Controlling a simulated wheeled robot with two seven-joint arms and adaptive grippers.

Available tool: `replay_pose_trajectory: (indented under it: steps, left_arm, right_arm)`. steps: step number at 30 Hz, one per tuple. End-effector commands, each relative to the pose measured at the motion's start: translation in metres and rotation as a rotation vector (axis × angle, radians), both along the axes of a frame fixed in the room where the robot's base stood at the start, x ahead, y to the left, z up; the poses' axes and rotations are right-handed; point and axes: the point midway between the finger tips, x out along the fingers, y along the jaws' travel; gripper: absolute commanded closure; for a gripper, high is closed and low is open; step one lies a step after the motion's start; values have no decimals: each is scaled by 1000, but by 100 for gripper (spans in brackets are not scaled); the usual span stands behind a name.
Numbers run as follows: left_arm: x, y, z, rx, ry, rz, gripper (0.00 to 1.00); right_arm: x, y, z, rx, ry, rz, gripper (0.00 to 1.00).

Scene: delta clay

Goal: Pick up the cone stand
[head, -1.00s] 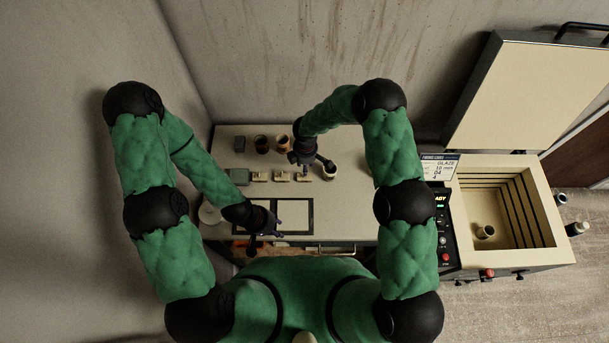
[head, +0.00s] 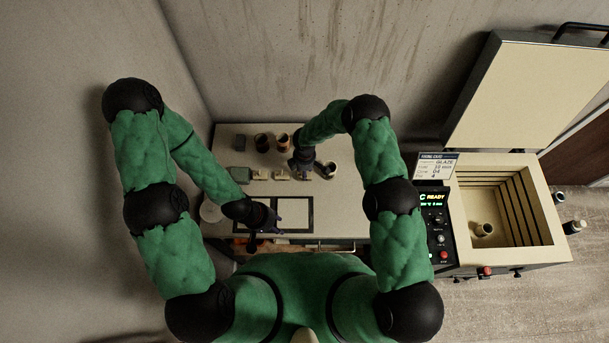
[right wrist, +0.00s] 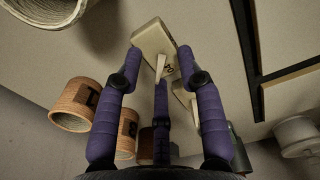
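Small cream cone stands sit in a row on the table; the left one (head: 260,174) and the middle one (head: 282,175) show in the head view. The right one is mostly hidden under my right gripper (head: 302,174). In the right wrist view, a cone stand (right wrist: 151,40) with a pale upright cone lies between the fingertips of my right gripper (right wrist: 160,62). The fingers are apart, with no clear grip on it. A second stand (right wrist: 181,92) shows behind a finger. My left gripper (head: 276,222) looks open and empty above the dark frame.
A pale cup (head: 329,169) stands just right of my right gripper. A dark-framed white board (head: 294,213) lies in front. An open kiln (head: 505,208) stands to the right with a cup inside.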

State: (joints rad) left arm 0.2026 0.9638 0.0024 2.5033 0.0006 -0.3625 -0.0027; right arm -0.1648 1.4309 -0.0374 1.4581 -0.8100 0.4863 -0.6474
Motion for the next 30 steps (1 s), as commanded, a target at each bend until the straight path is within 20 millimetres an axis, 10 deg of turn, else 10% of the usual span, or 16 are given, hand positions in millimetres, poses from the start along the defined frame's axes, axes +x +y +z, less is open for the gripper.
replay_pose_trajectory:
  steps: [4,8,30]
  left_arm:
    - [0,0,0,0,0,0,60]
    - [0,0,0,0,0,0,60]
    - [0,0,-7,0,0,0,60]
  right_arm:
    - [0,0,0,0,0,0,65]
    - [0,0,0,0,0,0,100]
    - [2,0,18,1,-3,0,100]
